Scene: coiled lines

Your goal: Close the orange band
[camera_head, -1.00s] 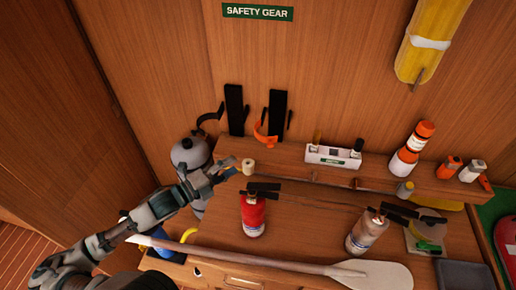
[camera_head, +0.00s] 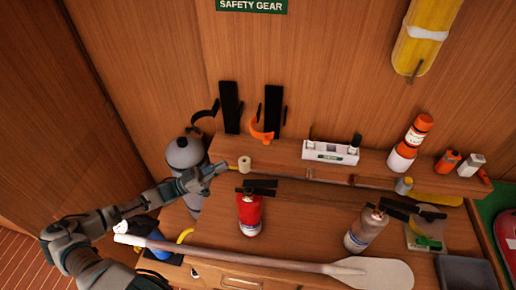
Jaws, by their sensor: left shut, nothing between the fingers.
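The orange band (camera_head: 262,132) is a curved strip at the right black wall bracket (camera_head: 273,110), above the back shelf. It stands out from the bracket as an open curve and holds nothing that I can see. My left gripper (camera_head: 226,167) is small in view, shut and empty. It is below and left of the orange band, beside a pale tape roll (camera_head: 245,163), clearly apart from the band. I cannot tell whether it touches the roll. My right gripper is not in view.
A black band (camera_head: 205,112) curves from the left bracket (camera_head: 230,107). A grey cylinder (camera_head: 187,154) stands below it. A red extinguisher (camera_head: 250,214), a pale extinguisher (camera_head: 366,231) and a paddle (camera_head: 290,265) are on the bench. A white rack (camera_head: 330,151) sits on the shelf.

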